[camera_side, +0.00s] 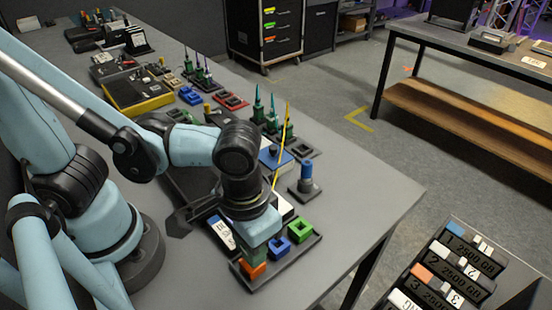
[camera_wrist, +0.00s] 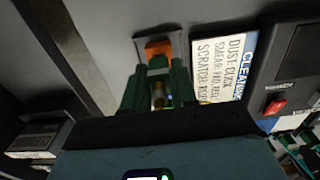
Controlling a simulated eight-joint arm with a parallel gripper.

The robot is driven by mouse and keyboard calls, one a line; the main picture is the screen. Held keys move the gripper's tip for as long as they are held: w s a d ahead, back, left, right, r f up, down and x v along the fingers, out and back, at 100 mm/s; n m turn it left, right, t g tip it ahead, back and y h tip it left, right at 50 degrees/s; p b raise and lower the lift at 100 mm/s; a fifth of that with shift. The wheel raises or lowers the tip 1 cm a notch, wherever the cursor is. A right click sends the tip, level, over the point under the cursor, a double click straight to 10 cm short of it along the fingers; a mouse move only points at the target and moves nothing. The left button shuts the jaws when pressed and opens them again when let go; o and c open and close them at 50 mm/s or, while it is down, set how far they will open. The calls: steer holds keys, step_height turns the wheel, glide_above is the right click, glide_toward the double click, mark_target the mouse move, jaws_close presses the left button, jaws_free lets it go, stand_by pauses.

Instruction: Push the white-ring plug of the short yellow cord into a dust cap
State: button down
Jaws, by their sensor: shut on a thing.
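My gripper (camera_side: 257,254) points down over the near-left end of a dark tray (camera_side: 299,260). In the wrist view its green fingers (camera_wrist: 157,74) are shut on the plug (camera_wrist: 158,92), a small brass-coloured body with a pale band near the tips. An orange dust cap (camera_side: 252,269) is right at the fingertips, and it also shows in the wrist view (camera_wrist: 158,48). Whether the plug is inside the cap is hidden by the fingers. A blue cap (camera_side: 279,247) and a green cap (camera_side: 300,229) sit on the same tray. The yellow cord (camera_side: 281,155) rises behind my wrist.
A white lettered card (camera_wrist: 220,65) lies beside the tray. A post with a blue top (camera_side: 306,177) stands behind the caps. Several coloured parts and upright teal-tipped tools (camera_side: 258,105) fill the bench farther back. The bench's right side is clear.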

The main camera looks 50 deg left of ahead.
steer(key=shift+f, duration=0.85)
stand_by(1.4)
steer(key=c, duration=0.8)
jaws_free()
steer(key=shift+r, duration=2.55)
steer(key=shift+r, duration=2)
